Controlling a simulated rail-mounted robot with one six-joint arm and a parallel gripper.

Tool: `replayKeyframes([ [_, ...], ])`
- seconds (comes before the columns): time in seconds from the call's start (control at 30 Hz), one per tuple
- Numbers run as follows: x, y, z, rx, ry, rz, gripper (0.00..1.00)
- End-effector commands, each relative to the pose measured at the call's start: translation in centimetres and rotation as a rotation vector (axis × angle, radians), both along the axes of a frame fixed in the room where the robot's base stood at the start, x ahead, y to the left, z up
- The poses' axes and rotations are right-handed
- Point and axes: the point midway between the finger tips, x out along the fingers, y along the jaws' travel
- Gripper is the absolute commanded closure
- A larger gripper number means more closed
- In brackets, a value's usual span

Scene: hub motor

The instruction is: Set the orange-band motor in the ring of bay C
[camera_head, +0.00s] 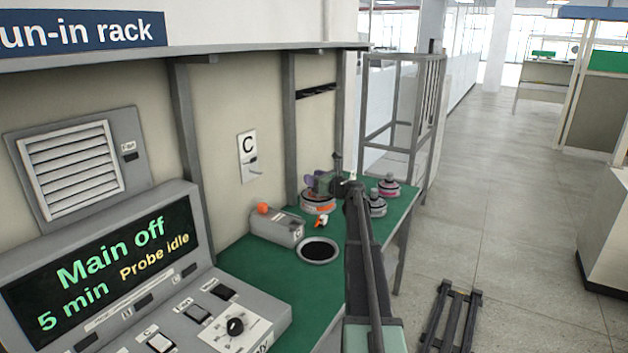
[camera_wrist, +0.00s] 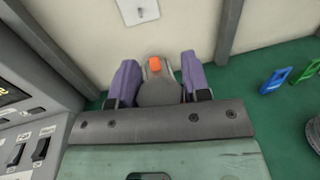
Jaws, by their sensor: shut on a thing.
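The orange-band motor (camera_head: 318,204) hangs from my gripper (camera_head: 326,183) in the head view, its orange band showing below the fingers. In the wrist view, the two purple fingers of my gripper (camera_wrist: 155,85) are shut on the motor's grey top (camera_wrist: 160,93). The ring (camera_head: 319,250) of bay C is a pale rim around a dark opening on the green bench. In the head view it shows below the motor and looks empty. The motor is apart from it; the exact height and alignment are unclear. The ring is hidden in the wrist view.
A grey box (camera_head: 276,228) with an orange knob (camera_head: 262,208) stands between the ring and the wall sign C (camera_head: 248,156). A pink-band motor (camera_head: 388,188) and a grey motor (camera_head: 377,206) stand farther along. A console (camera_head: 130,270) borders the near side.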

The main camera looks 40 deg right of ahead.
Motion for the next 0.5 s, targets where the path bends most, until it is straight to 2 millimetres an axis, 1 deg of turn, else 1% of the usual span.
replayKeyframes([
  [0.13,0.0,0.0,-0.3,0.001,-0.001,0.000,1.00],
  [0.27,0.0,0.0,-1.3,0.001,-0.001,0.000,1.00],
  [0.37,0.0,0.0,-2.6,0.001,-0.001,0.000,1.00],
  [0.5,0.0,0.0,-4.9,0.001,-0.001,0.000,1.00],
])
